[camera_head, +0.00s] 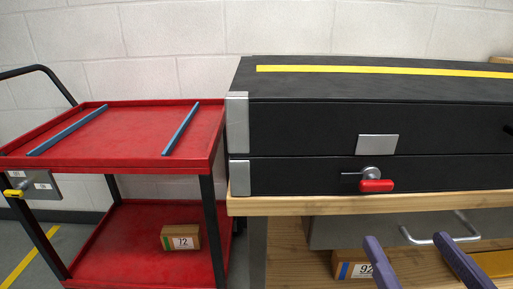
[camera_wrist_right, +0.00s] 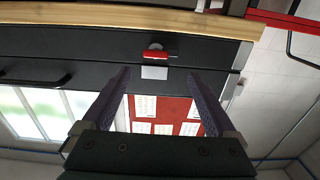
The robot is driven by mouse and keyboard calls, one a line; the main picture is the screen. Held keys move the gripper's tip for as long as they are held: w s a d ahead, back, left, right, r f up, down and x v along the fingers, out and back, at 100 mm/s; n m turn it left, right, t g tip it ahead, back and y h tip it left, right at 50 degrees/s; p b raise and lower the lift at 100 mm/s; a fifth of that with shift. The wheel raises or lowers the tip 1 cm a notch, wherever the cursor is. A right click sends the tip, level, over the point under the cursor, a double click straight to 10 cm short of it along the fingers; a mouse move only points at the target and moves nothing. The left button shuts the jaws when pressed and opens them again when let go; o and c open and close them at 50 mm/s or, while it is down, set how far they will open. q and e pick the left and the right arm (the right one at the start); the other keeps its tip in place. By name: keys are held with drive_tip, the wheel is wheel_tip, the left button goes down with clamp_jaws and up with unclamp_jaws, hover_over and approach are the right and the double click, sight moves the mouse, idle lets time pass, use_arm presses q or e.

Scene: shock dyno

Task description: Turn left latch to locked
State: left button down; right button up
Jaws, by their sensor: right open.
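The left latch (camera_head: 376,186) is a red handle on a round silver pivot, on the lower front of the black case (camera_head: 300,176). My right gripper (camera_head: 406,240) has two purple fingers, apart and empty, below and to the right of the latch in the head view. In the right wrist view, the latch (camera_wrist_right: 157,54) shows beyond and between the open fingertips (camera_wrist_right: 159,74), not touched. My left gripper is out of view.
The case rests on a wooden bench (camera_head: 290,206). Below are a grey drawer with a silver handle (camera_head: 425,241) and a box marked 92 (camera_head: 350,270). A red cart (camera_head: 140,150) with blue rails stands at left, with a box marked 72 (camera_head: 181,238) on its lower shelf.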

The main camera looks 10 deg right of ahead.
sight(378, 187)
drive_tip(key=x, duration=0.5)
drive_tip(key=b+x, duration=0.1)
drive_tip(key=x, duration=0.2)
drive_tip(key=shift+w+d+r, duration=0.1)
drive_tip(key=shift+d+r, duration=0.1)
drive_tip(key=shift+d, duration=0.25)
drive_tip(key=shift+w+d, duration=0.15)
drive_tip(key=shift+w, duration=0.55)
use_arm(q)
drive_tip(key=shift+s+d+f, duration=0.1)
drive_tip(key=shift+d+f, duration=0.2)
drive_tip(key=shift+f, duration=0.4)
use_arm(e)
drive_tip(key=shift+c, duration=1.2)
drive_tip(key=c, duration=1.1)
